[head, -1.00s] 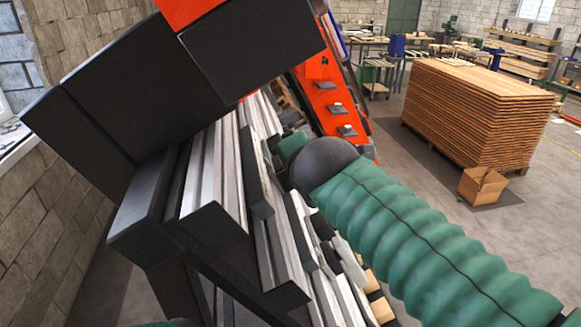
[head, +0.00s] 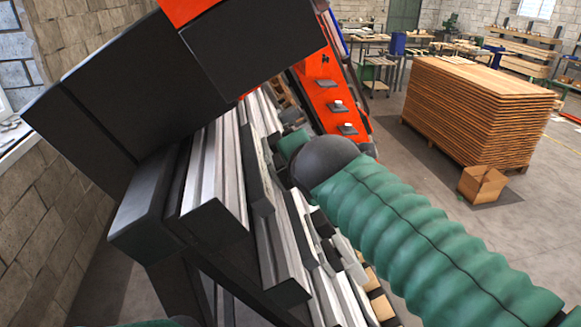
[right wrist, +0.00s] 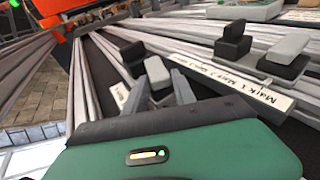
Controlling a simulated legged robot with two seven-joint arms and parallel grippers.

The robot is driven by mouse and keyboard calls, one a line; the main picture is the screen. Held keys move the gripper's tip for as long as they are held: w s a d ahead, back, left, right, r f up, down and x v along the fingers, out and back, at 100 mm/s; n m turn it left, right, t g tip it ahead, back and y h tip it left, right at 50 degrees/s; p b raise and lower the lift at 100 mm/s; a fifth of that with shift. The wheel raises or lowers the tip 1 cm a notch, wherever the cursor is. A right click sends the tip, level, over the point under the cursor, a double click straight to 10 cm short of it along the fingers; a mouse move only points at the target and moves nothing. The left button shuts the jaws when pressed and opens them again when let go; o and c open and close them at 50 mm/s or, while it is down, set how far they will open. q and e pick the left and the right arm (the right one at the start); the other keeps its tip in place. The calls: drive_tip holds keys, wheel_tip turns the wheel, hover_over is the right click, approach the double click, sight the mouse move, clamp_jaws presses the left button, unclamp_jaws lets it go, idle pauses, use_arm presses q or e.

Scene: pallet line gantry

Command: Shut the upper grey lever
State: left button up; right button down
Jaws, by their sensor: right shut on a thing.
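In the right wrist view, a light grey lever (right wrist: 157,73) stands up between the two dark grey fingers of my right gripper (right wrist: 160,88), which is shut on it. A second light grey lever (right wrist: 290,46) on a dark base stands at the right. I cannot tell from these views which of the two is the upper one. In the head view my green right arm reaches to the machine, and its gripper is hidden behind the wrist. My left gripper is not in view.
Black levers (right wrist: 130,50) and (right wrist: 233,40) stand near the grey ones on pale rails. A label strip (right wrist: 225,83) lies close to the fingers. Big dark boxes (head: 253,55) overhang the rails in the head view. A pallet stack (head: 475,105) and carton (head: 482,184) stand right.

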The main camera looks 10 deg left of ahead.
drive_tip(key=c, duration=1.4)
unclamp_jaws()
drive_tip(key=shift+d+f, duration=0.3)
drive_tip(key=shift+f, duration=0.45)
drive_tip(key=shift+o, duration=1.3)
drive_tip(key=shift+w+d, duration=0.2)
drive_tip(key=shift+w, duration=0.05)
drive_tip(key=shift+r, duration=0.1)
